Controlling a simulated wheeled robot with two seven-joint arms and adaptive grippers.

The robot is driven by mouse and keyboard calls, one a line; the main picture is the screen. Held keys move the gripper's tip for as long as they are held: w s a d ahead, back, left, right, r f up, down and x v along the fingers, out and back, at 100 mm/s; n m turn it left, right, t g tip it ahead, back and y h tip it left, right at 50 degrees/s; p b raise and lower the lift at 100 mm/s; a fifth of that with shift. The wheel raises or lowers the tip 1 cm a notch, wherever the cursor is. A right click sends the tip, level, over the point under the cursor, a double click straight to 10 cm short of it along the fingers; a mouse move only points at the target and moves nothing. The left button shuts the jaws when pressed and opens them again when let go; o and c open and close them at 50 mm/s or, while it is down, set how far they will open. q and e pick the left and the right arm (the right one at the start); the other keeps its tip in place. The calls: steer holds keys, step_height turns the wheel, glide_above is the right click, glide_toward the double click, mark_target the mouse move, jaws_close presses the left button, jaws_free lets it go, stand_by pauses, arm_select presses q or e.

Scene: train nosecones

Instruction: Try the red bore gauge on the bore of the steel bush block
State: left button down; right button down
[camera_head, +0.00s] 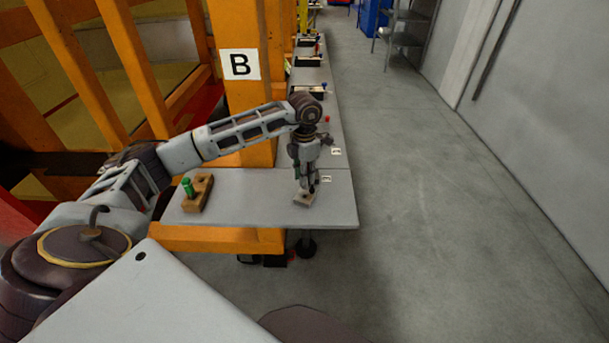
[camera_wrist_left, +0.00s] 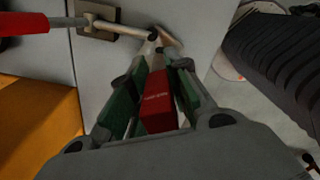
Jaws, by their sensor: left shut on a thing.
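My left gripper (camera_head: 308,187) is low over the near table, close above a small pale block (camera_head: 303,199) that looks like the steel bush block. In the left wrist view its green-padded fingers (camera_wrist_left: 165,50) are shut on a red piece with white lettering, the red bore gauge (camera_wrist_left: 157,106). The gauge's lower end and the bore are hidden, so I cannot tell whether the gauge is in the bore. A wooden stand (camera_head: 201,200) with a green gauge (camera_head: 188,187) upright in it is at the left of the table. My right gripper is not in view.
The grey table (camera_head: 250,208) has clear room between the stand and the block. An orange post (camera_head: 248,105) with a B sign rises behind it. More tables run back beyond. The floor at right (camera_head: 430,220) is open. A red bar (camera_wrist_left: 25,23) shows in the left wrist view.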

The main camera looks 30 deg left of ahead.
arm_select(q)
steer(key=shift+r+p, duration=0.45)
steer(key=shift+r, duration=0.5)
